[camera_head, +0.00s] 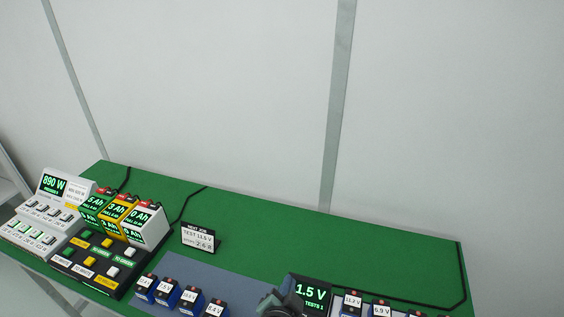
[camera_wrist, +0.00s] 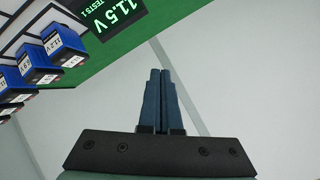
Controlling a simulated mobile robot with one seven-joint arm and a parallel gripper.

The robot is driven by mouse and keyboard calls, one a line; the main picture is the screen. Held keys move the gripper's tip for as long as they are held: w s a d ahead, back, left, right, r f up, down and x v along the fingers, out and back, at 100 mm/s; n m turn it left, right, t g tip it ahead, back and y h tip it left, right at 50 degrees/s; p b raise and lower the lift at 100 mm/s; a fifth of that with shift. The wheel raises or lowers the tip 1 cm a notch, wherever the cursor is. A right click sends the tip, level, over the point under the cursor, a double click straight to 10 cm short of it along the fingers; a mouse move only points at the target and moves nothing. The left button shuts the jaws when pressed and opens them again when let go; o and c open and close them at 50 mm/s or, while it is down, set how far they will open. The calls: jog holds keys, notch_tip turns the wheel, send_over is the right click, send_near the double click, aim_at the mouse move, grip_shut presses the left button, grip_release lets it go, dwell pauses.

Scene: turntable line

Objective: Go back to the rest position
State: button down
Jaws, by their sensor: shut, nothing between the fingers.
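My gripper (camera_wrist: 160,74) shows in the wrist view with its two dark blue fingers together and nothing between them. It is apart from the table, with pale wall or floor behind the fingertips. In the head view a dark rounded part, probably of my arm, shows at the bottom edge in front of the tester display (camera_head: 312,292). It hides part of that display, which reads 11.5 V in the wrist view (camera_wrist: 113,14).
The green table (camera_head: 340,239) carries blue batteries (camera_head: 165,292) on a grey-blue mat (camera_head: 224,272). More batteries (camera_wrist: 65,43) stand right of the display. A small sign (camera_head: 198,238), coloured battery packs (camera_head: 118,213), a button panel (camera_head: 72,268) and a white 890 W station (camera_head: 52,205) are at left.

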jog(key=w+r+n+t, duration=0.2)
jog(key=r+t, duration=0.2)
jog(key=r, duration=1.3)
jog(key=w+r+n+t, duration=0.2)
jog(key=r+n+t, duration=0.15)
jog(key=r, duration=1.25)
jog(key=s+r+n+t, duration=0.1)
jog(key=s+r+t, duration=0.1)
jog(key=s+r, duration=0.3)
jog(key=s+a+r+n+t+y, duration=0.1)
jog(key=s+r, duration=0.5)
jog(key=r, duration=0.6)
jog(key=s+r+n+t+y+b, duration=0.1)
jog(key=s+r+n+t, duration=0.1)
jog(key=s+r+t, duration=0.3)
notch_tip(320, 180, up, 4)
jog(key=shift+s+a+r, duration=0.1)
jog(key=shift+s+a, duration=0.05)
jog(key=shift+s, duration=0.15)
